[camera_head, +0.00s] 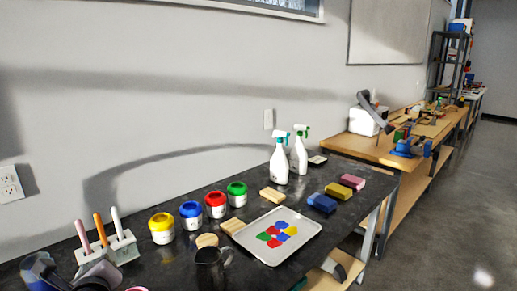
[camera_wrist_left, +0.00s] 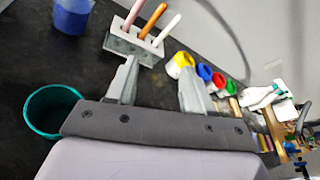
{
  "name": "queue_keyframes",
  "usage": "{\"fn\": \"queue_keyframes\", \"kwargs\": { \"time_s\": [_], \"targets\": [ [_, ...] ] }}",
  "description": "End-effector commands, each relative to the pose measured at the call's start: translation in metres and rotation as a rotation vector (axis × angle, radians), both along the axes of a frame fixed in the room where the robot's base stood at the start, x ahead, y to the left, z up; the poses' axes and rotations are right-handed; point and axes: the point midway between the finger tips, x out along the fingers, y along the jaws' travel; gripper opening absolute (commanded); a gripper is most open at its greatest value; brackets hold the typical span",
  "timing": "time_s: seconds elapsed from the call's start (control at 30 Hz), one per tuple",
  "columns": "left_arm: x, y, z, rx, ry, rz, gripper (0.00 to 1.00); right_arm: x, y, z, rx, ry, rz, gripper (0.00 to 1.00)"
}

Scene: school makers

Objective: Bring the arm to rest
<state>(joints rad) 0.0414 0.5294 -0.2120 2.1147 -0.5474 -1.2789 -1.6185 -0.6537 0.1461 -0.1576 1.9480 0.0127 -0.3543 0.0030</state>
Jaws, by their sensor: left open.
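My left gripper (camera_wrist_left: 158,66) is open and shows in the left wrist view, with nothing between its two fingers. Its fingers point toward a white holder (camera_wrist_left: 136,42) with pink, orange and white-handled tools standing in it. In the head view, dark grey parts that look like my left arm are at the lower left corner, close to the same holder (camera_head: 108,248). Whether the fingers touch the holder cannot be told.
A teal-rimmed cup (camera_wrist_left: 50,110) is left of the gripper. The wall is behind.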

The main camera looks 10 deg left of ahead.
Motion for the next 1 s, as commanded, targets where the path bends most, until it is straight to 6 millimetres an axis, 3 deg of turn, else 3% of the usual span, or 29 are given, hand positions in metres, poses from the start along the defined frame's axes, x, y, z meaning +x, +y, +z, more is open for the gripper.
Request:
{"fn": "queue_keyframes", "kwargs": {
  "time_s": [0.03,0.1,0.4,0.6,0.8,0.83,1.0],
  "targets": [
    [-0.014,-0.011,-0.022,-0.146,-0.008,0.026,0.52,0.001,0.000,0.001,0.001,-0.003,0.001,0.33],
    [-0.032,-0.025,-0.046,-0.344,-0.026,0.078,0.52,0.004,0.002,0.003,0.003,-0.009,0.000,0.33],
    [-0.123,-0.090,-0.124,-1.112,-0.077,0.490,0.52,0.004,0.003,0.004,0.008,-0.012,-0.001,0.33],
    [-0.185,-0.130,-0.149,-1.485,-0.108,0.886,0.52,0.004,0.003,0.003,0.008,-0.010,-0.002,0.33],
    [-0.237,-0.162,-0.156,-1.713,-0.151,1.296,0.52,0.003,0.003,0.002,0.008,-0.007,-0.002,0.33],
    [-0.239,-0.165,-0.161,-1.734,-0.161,1.326,0.52,0.002,0.003,0.001,0.007,-0.007,-0.003,0.33],
    [-0.210,-0.170,-0.198,-1.831,-0.206,1.192,0.52,0.002,0.002,-0.011,0.007,-0.005,-0.003,0.33]
  ]
}}
